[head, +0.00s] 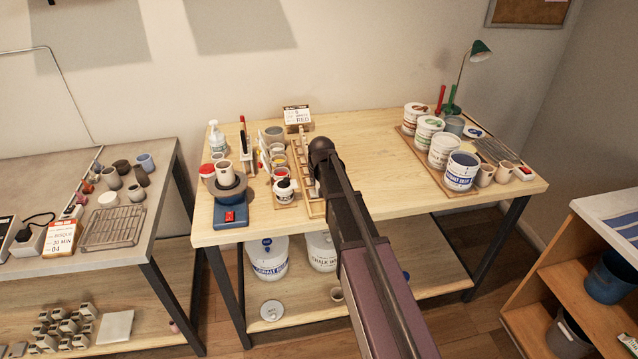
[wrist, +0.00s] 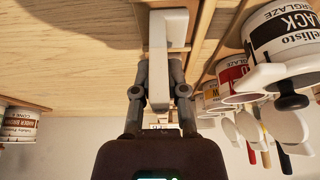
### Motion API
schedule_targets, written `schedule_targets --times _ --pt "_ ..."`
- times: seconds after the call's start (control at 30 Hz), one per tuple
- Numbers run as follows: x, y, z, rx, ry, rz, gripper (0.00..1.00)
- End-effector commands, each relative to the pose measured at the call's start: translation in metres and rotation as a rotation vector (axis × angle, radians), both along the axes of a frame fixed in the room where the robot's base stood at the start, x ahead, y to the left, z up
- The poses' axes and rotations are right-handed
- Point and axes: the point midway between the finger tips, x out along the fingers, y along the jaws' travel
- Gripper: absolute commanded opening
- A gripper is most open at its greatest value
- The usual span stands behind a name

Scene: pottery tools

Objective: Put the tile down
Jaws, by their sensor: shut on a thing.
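The tile (wrist: 158,85) is a pale, off-white piece with a wider foot at its top end in the wrist view. My gripper (wrist: 159,92) is shut on it, with one dark finger against each side. The tile lies close along a wooden strip (wrist: 204,35); I cannot tell whether it touches the wood. In the head view a long wooden rack (head: 301,165) stands on the table just left of my arm. My arm hides my fingers and most of that spot there.
Glaze jars (wrist: 285,35) and brush-like tools stand close on the wrist view's right. In the head view, a blue scale (head: 231,215) with a cup is left of the rack. Labelled tubs (head: 445,150) stand on the right. The table (head: 385,135) is bare between.

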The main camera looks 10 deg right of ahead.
Motion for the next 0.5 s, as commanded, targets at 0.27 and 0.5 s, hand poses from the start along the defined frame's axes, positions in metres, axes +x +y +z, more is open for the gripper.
schedule_targets --times 0.27,0.5 --pt "-0.0001 0.0002 -0.0026 0.0 0.0 0.0 0.0" --pt "0.0 0.0004 -0.0025 0.0 0.0 0.0 0.52"
